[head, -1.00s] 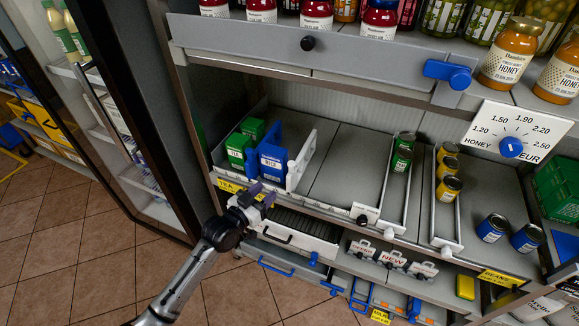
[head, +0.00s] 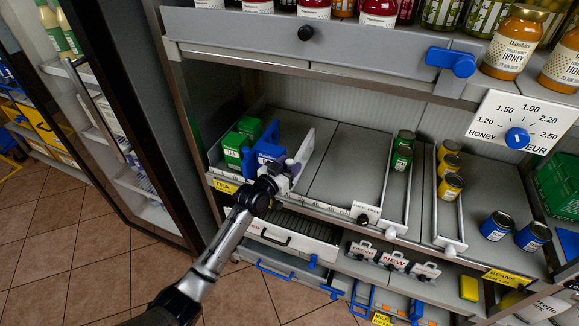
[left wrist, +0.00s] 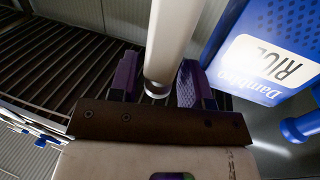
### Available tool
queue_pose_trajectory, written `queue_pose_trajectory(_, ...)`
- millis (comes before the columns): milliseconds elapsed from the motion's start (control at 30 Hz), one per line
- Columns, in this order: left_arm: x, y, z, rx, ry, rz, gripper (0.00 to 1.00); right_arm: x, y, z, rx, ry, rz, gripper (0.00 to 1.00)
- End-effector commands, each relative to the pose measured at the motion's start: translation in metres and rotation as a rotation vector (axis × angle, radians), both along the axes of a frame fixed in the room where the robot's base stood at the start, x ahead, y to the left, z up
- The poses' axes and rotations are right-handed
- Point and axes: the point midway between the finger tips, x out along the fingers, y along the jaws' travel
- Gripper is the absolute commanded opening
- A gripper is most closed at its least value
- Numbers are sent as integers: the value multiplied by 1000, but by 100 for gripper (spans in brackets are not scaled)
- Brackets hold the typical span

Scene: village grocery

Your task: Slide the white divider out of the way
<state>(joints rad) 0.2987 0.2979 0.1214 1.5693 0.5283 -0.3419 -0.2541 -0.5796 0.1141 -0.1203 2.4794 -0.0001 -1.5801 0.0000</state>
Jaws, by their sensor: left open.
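The white divider (head: 305,156) stands upright on the left part of the middle shelf, just right of the blue rice box (head: 268,146). My left gripper (head: 284,176) is at the divider's front end, at the shelf's front edge. In the left wrist view, the divider (left wrist: 176,30) runs between the two purple fingertips (left wrist: 160,84). The fingers are open, one on each side of it. The rice box also shows close by on the right there (left wrist: 265,50). My right gripper is in neither current view.
Green tea boxes (head: 236,148) stand left of the rice box. The shelf (head: 345,160) right of the divider is bare up to a lane of green cans (head: 402,150). An upper shelf (head: 330,50) with jars overhangs it. A glass-door cooler stands at left.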

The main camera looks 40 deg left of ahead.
Motion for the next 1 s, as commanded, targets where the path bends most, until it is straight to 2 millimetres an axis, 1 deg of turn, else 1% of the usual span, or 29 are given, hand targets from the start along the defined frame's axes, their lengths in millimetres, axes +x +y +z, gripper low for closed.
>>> queue_pose_trajectory(367,3,0,0,0,0,0,43,0,-3,-1,-9,1,5,43)
queue_pose_trajectory(800,2,0,0,0,0,0,1,0,-3,-1,-9,0,5,43)
queue_pose_trajectory(1000,2,0,0,0,0,0,0,0,-1,0,-4,0,3,43)
